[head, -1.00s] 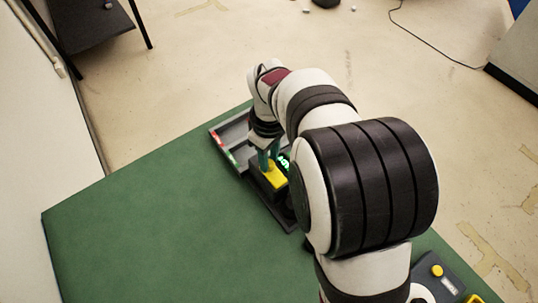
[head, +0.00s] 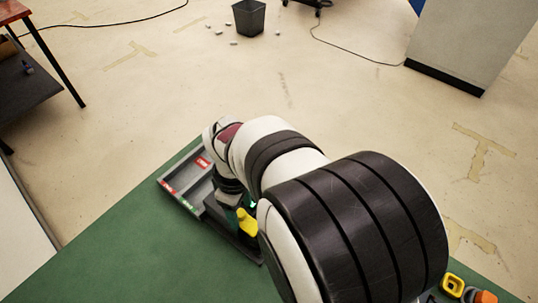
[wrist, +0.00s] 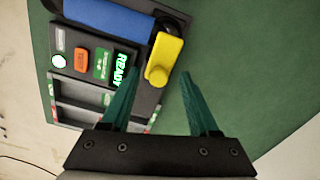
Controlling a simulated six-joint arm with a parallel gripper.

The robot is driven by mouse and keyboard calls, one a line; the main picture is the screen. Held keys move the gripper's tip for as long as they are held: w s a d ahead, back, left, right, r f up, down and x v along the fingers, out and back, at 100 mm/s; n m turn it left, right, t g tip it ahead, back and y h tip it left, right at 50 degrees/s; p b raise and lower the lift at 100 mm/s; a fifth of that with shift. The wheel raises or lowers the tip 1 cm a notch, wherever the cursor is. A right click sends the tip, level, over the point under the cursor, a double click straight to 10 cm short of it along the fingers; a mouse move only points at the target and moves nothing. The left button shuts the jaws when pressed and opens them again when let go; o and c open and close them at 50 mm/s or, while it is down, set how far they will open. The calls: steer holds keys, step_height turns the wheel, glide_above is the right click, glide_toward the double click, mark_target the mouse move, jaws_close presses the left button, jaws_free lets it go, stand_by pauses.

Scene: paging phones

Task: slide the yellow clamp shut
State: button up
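The yellow clamp (wrist: 167,55) shows in the wrist view, with a rounded raised knob at its lower end. It sits at the right end of a blue handset (wrist: 112,18) on a dark device. My gripper (wrist: 159,74) is open, with its two teal fingertips on either side of the knob in the picture. A gap shows on both sides, and nothing is held.
The device panel carries a green READY display (wrist: 124,70), an orange button (wrist: 81,59) and a white round button (wrist: 58,61). A grey tray (head: 172,182) adjoins it. The green table (head: 130,265) is clear at left. Yellow and orange parts (head: 453,286) lie at lower right.

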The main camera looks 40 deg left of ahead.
mark_target(241, 213)
step_height(241, 213, up, 16)
stand_by(0.3)
steer(key=shift+f, duration=0.1)
steer(key=w+d+m, duration=0.2)
steer(key=d+m, duration=0.4)
steer(key=d, duration=0.3)
steer(key=w+d+m, duration=0.2)
steer(key=d+m, duration=0.4)
steer(key=d, duration=0.4)
steer(key=s+d+f+m+y, duration=0.1)
steer(key=s+d+f+m, duration=0.2)
steer(key=d+m, duration=0.3)
steer(key=s+d+f+m, duration=0.3)
steer(key=s+d+m, duration=0.2)
steer(key=m, duration=0.3)
steer(key=shift+s+d+m+y, duration=0.3)
steer(key=shift+s+d+y, duration=0.1)
steer(key=shift+d, duration=0.25)
